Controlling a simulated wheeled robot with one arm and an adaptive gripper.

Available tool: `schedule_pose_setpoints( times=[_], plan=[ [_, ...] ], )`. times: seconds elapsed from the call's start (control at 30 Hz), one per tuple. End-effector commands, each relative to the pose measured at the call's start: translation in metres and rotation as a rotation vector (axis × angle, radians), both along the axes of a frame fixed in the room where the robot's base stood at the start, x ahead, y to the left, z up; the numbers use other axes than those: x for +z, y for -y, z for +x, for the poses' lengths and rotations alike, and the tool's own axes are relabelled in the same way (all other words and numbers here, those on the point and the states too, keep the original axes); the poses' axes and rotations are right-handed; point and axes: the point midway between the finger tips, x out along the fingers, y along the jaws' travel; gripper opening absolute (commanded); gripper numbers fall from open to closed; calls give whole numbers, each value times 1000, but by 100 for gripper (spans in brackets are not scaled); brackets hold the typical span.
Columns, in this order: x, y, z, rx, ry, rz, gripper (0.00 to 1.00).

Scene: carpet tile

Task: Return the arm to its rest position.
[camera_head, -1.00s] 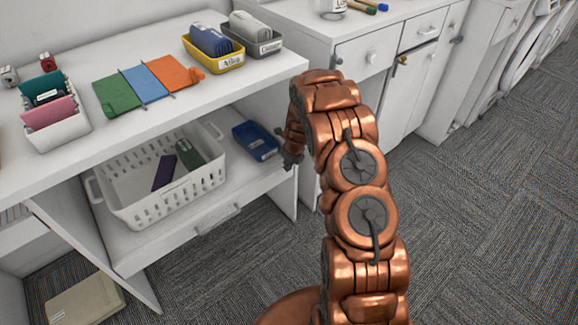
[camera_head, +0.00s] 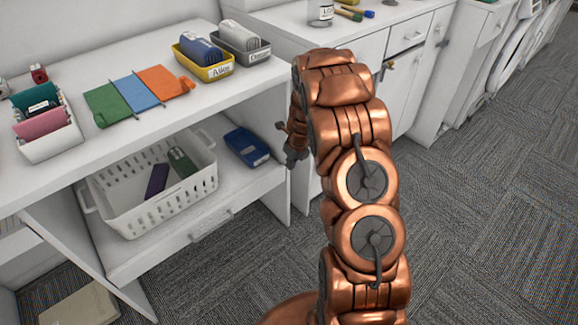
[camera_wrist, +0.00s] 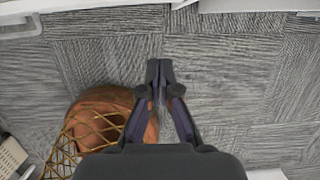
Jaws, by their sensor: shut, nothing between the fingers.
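My arm rises in a bent arch at the centre right of the head view. My gripper (camera_head: 287,155) hangs at its far end, just right of the blue item on the lower shelf and in front of the cabinet edge. It also shows in the wrist view (camera_wrist: 158,68), with the two fingertips together and nothing between them. Below it in that view is grey carpet.
A shelf unit (camera_head: 60,188) stands at left. It holds a white basket (camera_head: 150,213), a blue item (camera_head: 247,147), coloured cloths (camera_head: 140,92) and small bins (camera_head: 207,70). White cabinets (camera_head: 408,45) stand behind. Carpet (camera_head: 480,210) at right is clear.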

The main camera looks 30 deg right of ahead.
Motion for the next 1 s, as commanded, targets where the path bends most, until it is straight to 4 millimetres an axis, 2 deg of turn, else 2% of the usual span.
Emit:
schedule_pose_setpoints(
  times=[0.3, 0.47, 0.67, 1.0],
  plan=[
    [7, -2, -2, 15, 0, -3, 0],
    [29, -18, -11, 153, -7, -24, 0],
    [72, -56, -40, 479, -32, -60, 0],
    [137, -118, -110, 1054, -62, -97, 0]
  ],
)
